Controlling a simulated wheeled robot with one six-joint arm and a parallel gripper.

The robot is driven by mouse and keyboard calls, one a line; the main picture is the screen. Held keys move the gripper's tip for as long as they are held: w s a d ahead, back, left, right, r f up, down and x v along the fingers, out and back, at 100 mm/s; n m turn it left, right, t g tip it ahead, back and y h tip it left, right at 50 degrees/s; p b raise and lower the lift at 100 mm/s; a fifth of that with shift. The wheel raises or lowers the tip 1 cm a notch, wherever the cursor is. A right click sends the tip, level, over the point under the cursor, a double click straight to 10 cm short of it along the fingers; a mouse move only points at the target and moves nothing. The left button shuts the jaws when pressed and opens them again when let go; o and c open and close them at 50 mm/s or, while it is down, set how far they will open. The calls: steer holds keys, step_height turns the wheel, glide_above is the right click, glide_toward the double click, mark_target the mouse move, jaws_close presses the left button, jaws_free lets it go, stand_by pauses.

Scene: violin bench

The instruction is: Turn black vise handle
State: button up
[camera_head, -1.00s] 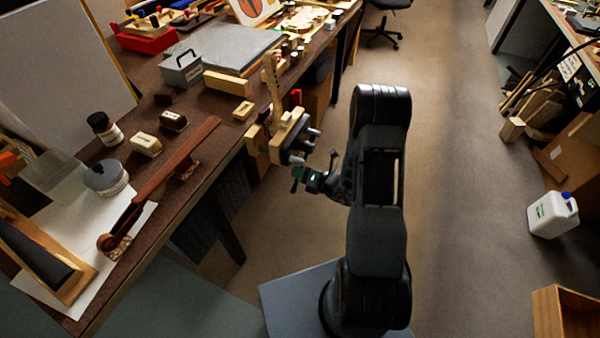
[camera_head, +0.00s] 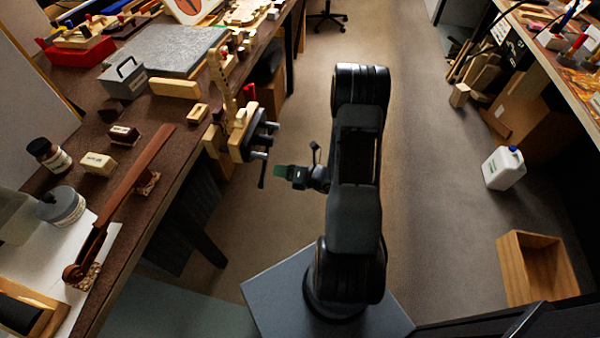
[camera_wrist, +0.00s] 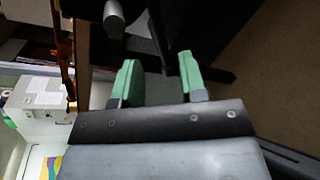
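The wooden vise (camera_head: 243,135) is mounted on the near right edge of the workbench (camera_head: 195,165). Its black handle (camera_head: 262,172) hangs roughly upright on the outer side in the head view. In the wrist view, a dark bar that looks like the handle (camera_wrist: 159,35) runs down toward the gap between the fingers, beside a grey rod end (camera_wrist: 114,17). My gripper (camera_head: 281,171) is just right of the handle in the head view. Its green fingers (camera_wrist: 158,80) are open with nothing clearly between them. I cannot tell whether they touch the handle.
A violin neck (camera_head: 130,190), jars (camera_head: 62,205) and small wooden blocks crowd the bench. The floor right of my arm is clear up to a white jug (camera_head: 503,168) and a wooden crate (camera_head: 535,270).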

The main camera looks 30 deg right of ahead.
steer(key=v, duration=0.7)
steer(key=shift+p, duration=0.4)
